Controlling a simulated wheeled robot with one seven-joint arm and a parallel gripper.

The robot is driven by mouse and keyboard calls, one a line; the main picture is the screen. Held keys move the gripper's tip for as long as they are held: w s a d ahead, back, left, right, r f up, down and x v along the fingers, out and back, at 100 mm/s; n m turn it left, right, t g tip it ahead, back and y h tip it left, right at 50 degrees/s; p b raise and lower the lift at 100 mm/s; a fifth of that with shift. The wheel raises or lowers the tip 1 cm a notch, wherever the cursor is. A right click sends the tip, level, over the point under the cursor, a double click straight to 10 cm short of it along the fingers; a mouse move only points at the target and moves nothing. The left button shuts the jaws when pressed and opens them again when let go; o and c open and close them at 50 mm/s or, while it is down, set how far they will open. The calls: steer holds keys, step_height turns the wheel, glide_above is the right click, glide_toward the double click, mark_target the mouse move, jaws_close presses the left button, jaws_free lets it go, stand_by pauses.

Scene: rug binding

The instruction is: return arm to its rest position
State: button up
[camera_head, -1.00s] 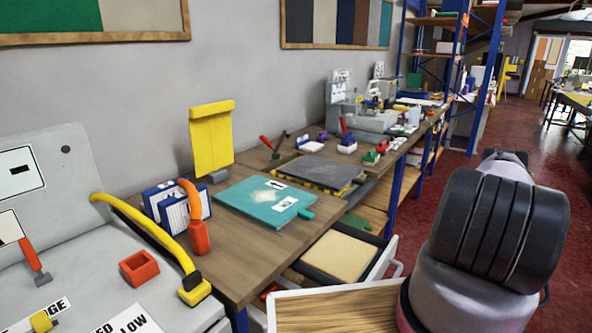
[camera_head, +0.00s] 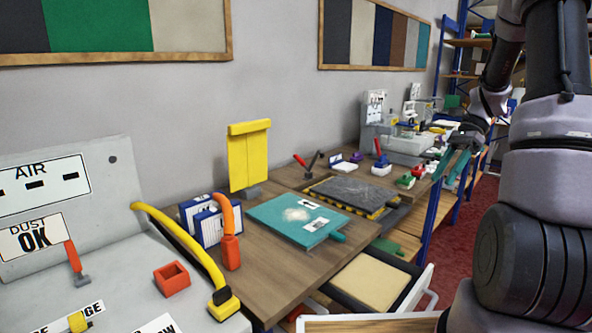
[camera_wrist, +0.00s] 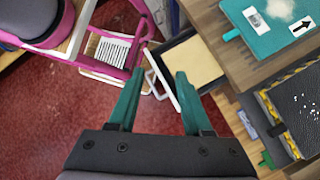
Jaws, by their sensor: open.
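My arm rises at the right of the head view and bends over toward the workbench. My gripper (camera_head: 459,168) hangs in the air on the right side of the head view, its teal fingers pointing down. In the wrist view my gripper (camera_wrist: 160,85) has its two teal fingers spread apart with nothing between them. Below them the wrist view shows the red floor and an open drawer (camera_wrist: 211,83) with a pale, flat interior. The fingers touch nothing that I can see.
The wooden workbench (camera_head: 273,277) holds a teal board (camera_head: 270,213), a dark slab on a striped mat (camera_head: 350,191), a yellow stand (camera_head: 249,160) and blue-white boxes (camera_head: 203,222). The open drawer (camera_head: 370,282) juts out in front. A grey machine panel (camera_head: 95,215) stands at left.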

steer(key=s+a+r+n+t+h, duration=0.2)
steer(key=s+a+r+n+t, duration=0.3)
steer(key=r, duration=0.4)
steer(key=s+a+r+n+t+h, duration=0.2)
steer(key=s+a+r+n+t, duration=0.3)
steer(key=s+a+r+n, duration=0.2)
steer(key=shift+s+a+r+t+h, duration=0.4)
steer(key=shift+s+a+r, duration=0.55)
steer(key=shift+s, duration=0.55)
steer(key=shift+d+r, duration=0.1)
